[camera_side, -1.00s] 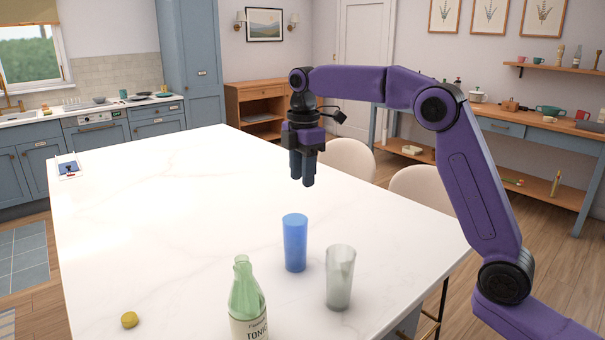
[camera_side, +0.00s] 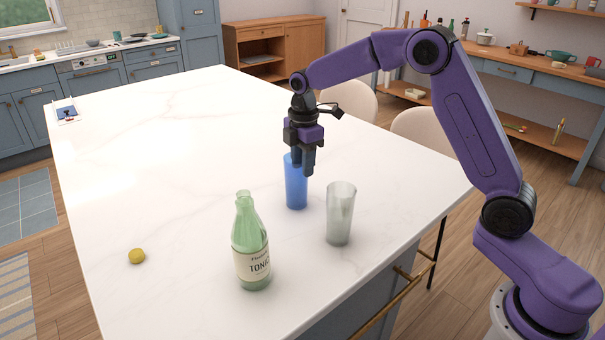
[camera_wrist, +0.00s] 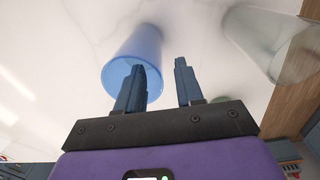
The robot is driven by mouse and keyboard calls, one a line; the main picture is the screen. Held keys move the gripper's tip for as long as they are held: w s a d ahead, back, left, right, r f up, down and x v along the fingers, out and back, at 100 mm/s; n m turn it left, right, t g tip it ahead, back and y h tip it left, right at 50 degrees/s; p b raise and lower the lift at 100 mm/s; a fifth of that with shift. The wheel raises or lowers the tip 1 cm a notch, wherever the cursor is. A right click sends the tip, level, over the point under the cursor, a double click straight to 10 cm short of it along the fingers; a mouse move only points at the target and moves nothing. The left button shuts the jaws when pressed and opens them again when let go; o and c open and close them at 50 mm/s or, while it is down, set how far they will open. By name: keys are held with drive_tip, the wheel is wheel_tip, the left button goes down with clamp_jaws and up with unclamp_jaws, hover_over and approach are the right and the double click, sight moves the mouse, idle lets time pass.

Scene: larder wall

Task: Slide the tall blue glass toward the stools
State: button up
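The tall blue glass (camera_side: 296,188) stands upright on the white counter (camera_side: 170,150). My gripper (camera_side: 307,170) points down at its top, and the fingers cover part of its rim on the right. In the wrist view the blue glass (camera_wrist: 150,45) lies left of centre. One finger of my gripper (camera_wrist: 161,65) overlaps its rim; I cannot tell whether it is inside, touching or above it. Two cream stools, a far one (camera_side: 352,97) and a nearer one (camera_side: 424,128), stand along the counter's right edge.
A frosted clear glass (camera_side: 340,215) stands close to the right of the blue glass. The counter between the blue glass and the stools looks clear.

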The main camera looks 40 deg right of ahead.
sight(296, 182)
drive_tip(key=shift+f, duration=1.8)
clamp_jaws()
